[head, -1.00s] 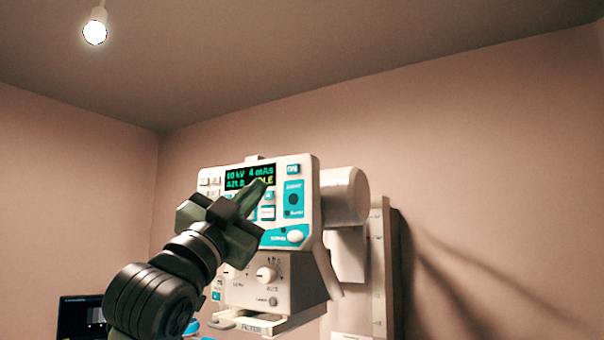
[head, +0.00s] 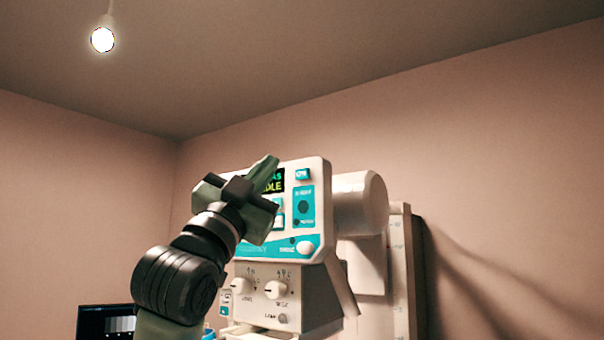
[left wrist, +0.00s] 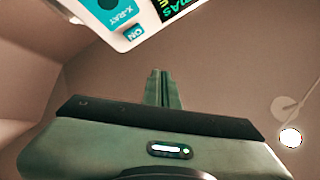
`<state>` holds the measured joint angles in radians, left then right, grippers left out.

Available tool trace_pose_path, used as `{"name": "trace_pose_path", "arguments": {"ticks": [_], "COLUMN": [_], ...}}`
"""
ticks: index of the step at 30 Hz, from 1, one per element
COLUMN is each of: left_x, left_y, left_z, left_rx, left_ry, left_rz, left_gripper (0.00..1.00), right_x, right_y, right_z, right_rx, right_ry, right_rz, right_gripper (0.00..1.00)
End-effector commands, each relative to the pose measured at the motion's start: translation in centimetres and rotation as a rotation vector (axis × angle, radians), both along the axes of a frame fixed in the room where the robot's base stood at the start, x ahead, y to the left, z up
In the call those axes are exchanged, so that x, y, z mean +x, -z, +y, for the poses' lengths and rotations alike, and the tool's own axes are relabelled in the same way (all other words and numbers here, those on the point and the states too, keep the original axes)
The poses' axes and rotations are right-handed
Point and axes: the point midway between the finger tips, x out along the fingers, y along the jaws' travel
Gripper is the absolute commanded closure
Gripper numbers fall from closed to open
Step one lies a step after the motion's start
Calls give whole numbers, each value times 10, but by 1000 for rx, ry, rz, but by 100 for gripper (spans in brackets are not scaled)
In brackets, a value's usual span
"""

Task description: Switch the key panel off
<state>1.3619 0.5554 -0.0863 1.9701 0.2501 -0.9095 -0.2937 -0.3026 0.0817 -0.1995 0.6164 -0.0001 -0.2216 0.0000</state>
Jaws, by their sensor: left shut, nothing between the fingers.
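The key panel (head: 319,205) is a white and teal face on the upper part of the X-ray machine in the head view. Its black display (head: 278,186) is lit with green and yellow text, partly hidden by my left gripper. A teal ON key (head: 302,174) sits at its upper right; it also shows in the left wrist view (left wrist: 134,33). My left gripper (head: 270,162) is shut and empty, in front of the panel's upper left, tips pointing up and right. In the left wrist view its fingers (left wrist: 164,77) appear apart from the ON key. My right gripper is out of view.
Below the panel is a lower box with white knobs (head: 275,289). A rounded white housing (head: 362,203) and an upright column (head: 402,270) stand behind to the right. A dark monitor (head: 104,322) is at lower left. A lamp (head: 102,40) hangs from the ceiling.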

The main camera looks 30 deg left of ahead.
Motion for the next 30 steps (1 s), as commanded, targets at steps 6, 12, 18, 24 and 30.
{"name": "trace_pose_path", "arguments": {"ticks": [6, 12, 18, 24, 30], "left_x": [33, 52, 59, 60, 59], "left_y": [-1, -1, 0, 0, 0], "left_z": [-3, -4, -5, -5, -5], "left_rx": [-2, -1, 0, 0, 0], "left_ry": [2, 1, 2, 0, 0], "left_rz": [3, 1, 0, -1, -1], "left_gripper": [100, 100, 100, 100, 100], "right_x": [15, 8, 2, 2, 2], "right_y": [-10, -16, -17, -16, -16], "right_z": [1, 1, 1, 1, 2], "right_rx": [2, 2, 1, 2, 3], "right_ry": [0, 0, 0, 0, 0], "right_rz": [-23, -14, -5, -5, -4], "right_gripper": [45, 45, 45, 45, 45]}}
